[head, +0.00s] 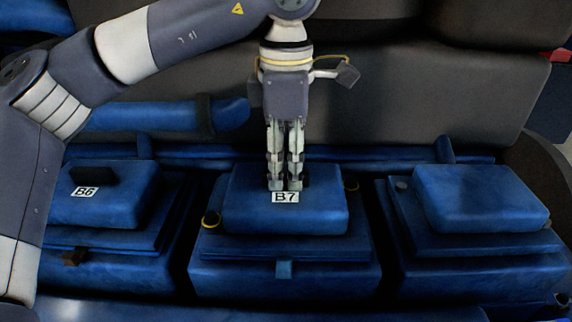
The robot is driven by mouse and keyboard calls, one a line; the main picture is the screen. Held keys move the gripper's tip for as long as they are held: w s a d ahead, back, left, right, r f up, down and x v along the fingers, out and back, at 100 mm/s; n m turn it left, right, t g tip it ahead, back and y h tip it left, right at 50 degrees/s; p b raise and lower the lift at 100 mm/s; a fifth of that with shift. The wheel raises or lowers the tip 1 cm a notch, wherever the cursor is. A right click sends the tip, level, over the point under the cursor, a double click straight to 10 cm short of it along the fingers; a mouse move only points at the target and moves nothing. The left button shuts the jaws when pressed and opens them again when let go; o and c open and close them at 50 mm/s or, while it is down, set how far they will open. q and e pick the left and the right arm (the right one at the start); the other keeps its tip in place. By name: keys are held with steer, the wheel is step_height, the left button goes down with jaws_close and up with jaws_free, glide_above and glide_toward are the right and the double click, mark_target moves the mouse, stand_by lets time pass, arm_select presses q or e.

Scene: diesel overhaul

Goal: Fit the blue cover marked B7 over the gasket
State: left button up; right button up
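The blue cover marked B7 (245,205) lies level on the middle blue block, with its white label (285,197) facing me. My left gripper (285,186) points straight down at the top of this cover, its fingertips just above the label. The fingers are close together. A small dark part (306,176), perhaps the cover's handle, shows just right of them; the fingers hide the rest. I cannot tell whether they are closed on it. No gasket can be made out. My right gripper is not in view.
A blue cover marked B6 (130,200) with a black handle (94,175) sits at the left. An unmarked blue cover (480,195) sits at the right. Blue pipes and a dark wall (420,95) stand behind. Dark gaps separate the blocks.

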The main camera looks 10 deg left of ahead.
arm_select(q)
step_height(320, 180, up, 11)
stand_by(0.3)
steer(key=shift+d, duration=0.1)
stand_by(0.5)
